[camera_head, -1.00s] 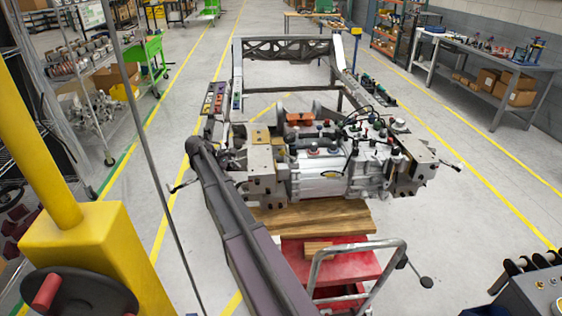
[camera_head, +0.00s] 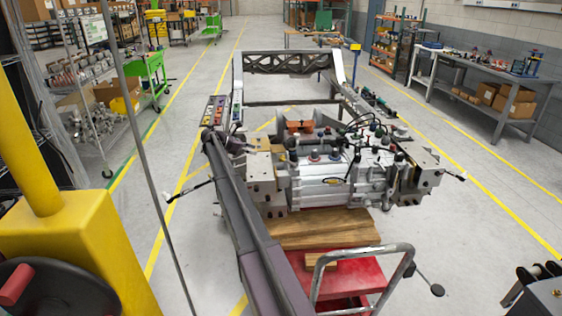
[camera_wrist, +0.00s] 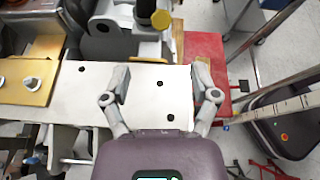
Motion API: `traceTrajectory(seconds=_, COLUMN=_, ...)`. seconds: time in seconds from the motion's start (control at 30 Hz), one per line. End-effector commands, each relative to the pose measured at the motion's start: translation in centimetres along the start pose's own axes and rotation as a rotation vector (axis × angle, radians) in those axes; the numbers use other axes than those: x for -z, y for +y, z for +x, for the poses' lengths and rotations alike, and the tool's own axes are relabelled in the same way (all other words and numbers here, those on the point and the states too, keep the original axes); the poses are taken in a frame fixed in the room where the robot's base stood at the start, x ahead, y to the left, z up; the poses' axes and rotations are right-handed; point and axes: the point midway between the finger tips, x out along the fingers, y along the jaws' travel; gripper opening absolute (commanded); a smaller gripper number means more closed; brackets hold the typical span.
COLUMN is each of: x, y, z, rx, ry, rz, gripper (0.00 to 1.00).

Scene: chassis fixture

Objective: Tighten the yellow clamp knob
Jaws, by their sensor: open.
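A round yellow knob-like disc (camera_wrist: 161,19) shows near the top edge of the wrist view, beside a dark cylindrical part; it looks like the yellow clamp knob. I cannot pick it out surely in the head view. My gripper (camera_wrist: 161,84) is open, its two grey fingers spread left and right over a pale flat plate (camera_wrist: 145,110) with several dark holes. Nothing shows between the fingers. The disc lies beyond the fingertips, apart from them in the picture.
The silver chassis assembly (camera_head: 335,170) carries cables and small knobs. A wooden board (camera_head: 320,228) and red cart (camera_head: 360,278) with a metal handle (camera_head: 400,262) stand in front. A yellow post (camera_head: 70,240) stands at left. Grey floor is open at right.

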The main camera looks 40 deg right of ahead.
Motion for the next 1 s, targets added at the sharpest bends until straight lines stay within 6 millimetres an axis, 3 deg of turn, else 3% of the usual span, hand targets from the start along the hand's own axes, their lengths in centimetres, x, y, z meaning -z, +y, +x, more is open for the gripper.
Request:
traceTrajectory(seconds=0.27, x=0.1, y=0.0, z=0.3, rx=0.000, ry=0.001, rz=0.001, gripper=0.77)
traceTrajectory(seconds=0.47, x=0.2, y=-0.1, z=1.7, rx=0.000, ry=0.002, rz=0.002, gripper=0.77)
traceTrajectory(seconds=1.0, x=0.3, y=-0.1, z=9.5, rx=0.001, ry=0.002, rz=0.003, gripper=0.77)
